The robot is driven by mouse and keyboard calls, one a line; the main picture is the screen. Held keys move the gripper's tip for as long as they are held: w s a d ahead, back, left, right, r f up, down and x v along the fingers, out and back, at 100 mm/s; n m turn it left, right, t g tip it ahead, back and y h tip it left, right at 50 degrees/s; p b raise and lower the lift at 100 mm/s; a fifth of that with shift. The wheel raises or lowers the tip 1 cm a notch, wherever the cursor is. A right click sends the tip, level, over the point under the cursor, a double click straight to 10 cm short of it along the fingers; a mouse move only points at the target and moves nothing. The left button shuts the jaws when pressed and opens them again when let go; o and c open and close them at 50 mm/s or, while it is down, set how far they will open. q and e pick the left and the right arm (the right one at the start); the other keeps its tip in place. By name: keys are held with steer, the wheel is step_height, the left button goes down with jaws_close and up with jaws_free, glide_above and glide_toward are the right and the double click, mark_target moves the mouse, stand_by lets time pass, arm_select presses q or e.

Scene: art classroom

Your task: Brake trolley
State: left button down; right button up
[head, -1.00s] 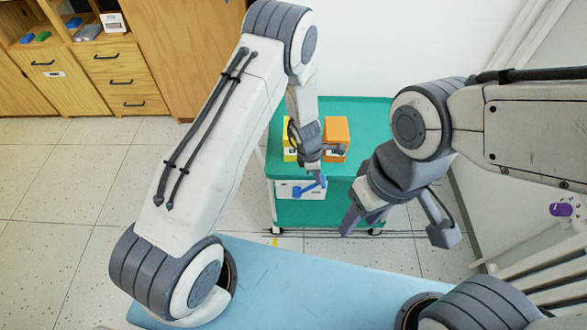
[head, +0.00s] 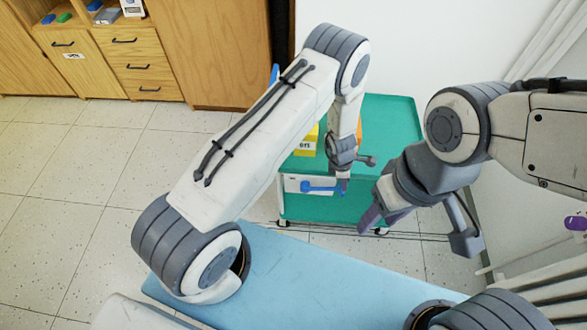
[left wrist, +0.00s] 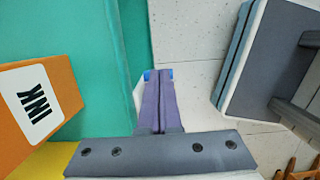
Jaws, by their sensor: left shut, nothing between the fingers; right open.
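The green trolley (head: 395,120) stands past my arms, carrying a yellow box (head: 306,141) and an orange box partly hidden by my left arm. A blue lever (head: 320,187) sits at a white plate (head: 293,183) on its near side. My left gripper (head: 343,186) is shut and empty at the lever's right end. In the left wrist view its purple fingers (left wrist: 159,78) are together, with blue bits of the lever (left wrist: 147,75) showing on both sides of the tips; contact is unclear. My right gripper (head: 416,232) is open and empty, right of the lever.
Wooden cabinets with drawers (head: 143,68) stand at the back left. A white wall (head: 420,50) is behind the trolley. A white slatted rack (head: 555,262) is at the right. Tiled floor (head: 75,190) is clear on the left.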

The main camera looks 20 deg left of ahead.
arm_select(q)
steer(key=shift+d+f, duration=0.25)
steer(key=shift+f, duration=0.3)
steer(key=shift+s+f, duration=0.1)
stand_by(0.3)
steer(key=r+p, duration=0.1)
steer(key=r, duration=0.1)
steer(key=r+p, duration=0.1)
steer(key=r, duration=0.1)
steer(key=a+r+p, duration=0.1)
steer(key=r, duration=0.1)
steer(key=w+d+r+p, duration=0.1)
steer(key=d+r+p, duration=0.2)
steer(key=r, duration=0.4)
steer(key=shift+d, duration=0.35)
steer(key=shift+r, duration=0.1)
